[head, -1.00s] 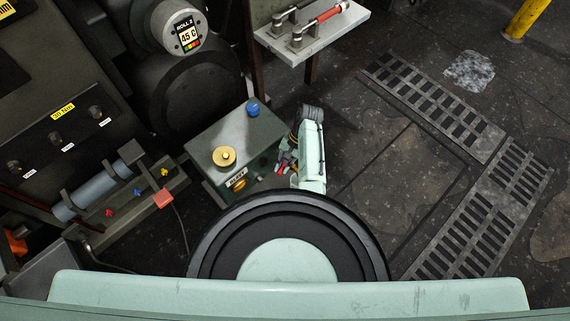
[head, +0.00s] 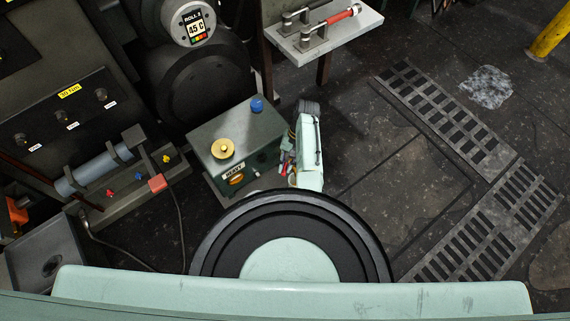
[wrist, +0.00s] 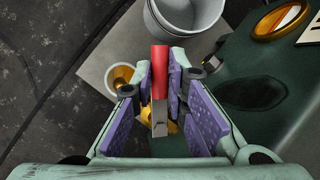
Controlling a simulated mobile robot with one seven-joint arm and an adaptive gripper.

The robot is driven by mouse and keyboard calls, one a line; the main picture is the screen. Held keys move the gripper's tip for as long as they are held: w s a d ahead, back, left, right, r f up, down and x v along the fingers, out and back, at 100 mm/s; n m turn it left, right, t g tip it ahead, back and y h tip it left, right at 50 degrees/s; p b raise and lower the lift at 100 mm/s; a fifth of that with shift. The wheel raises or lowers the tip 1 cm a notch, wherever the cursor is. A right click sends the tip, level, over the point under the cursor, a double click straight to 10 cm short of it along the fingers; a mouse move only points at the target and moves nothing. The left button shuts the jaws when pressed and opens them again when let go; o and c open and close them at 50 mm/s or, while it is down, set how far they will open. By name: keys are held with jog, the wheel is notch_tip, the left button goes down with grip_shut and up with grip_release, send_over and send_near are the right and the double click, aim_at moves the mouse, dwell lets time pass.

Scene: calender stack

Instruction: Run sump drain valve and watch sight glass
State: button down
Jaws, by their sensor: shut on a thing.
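The green sump box (head: 238,150) stands on the floor with a brass cap and a blue knob on top. Its amber sight glass (head: 236,179) is on the near side, beside a label; it also shows at the upper right of the wrist view (wrist: 280,20). The drain valve's red-sleeved lever (wrist: 160,70) lies between my purple-padded fingers in the wrist view. My gripper (wrist: 161,88) is shut on this lever. Brass valve parts show behind it, partly hidden by the fingers. In the head view my gripper (head: 285,168) is at the box's right side, small and partly hidden.
A pale bucket (wrist: 185,14) stands beside the box on a light sheet. A shelf (head: 335,35) with a red-handled tool is at the top. Floor gratings (head: 445,115) and open floor lie right. A panel bench (head: 90,130) and cable are left.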

jog(key=shift+d+n, duration=0.2)
jog(key=shift+n, duration=0.2)
jog(key=c, duration=1.6)
grip_release()
jog(key=v, duration=1.2)
jog(key=shift+w+a, duration=0.1)
jog(key=shift+a, duration=0.1)
dwell(4.2)
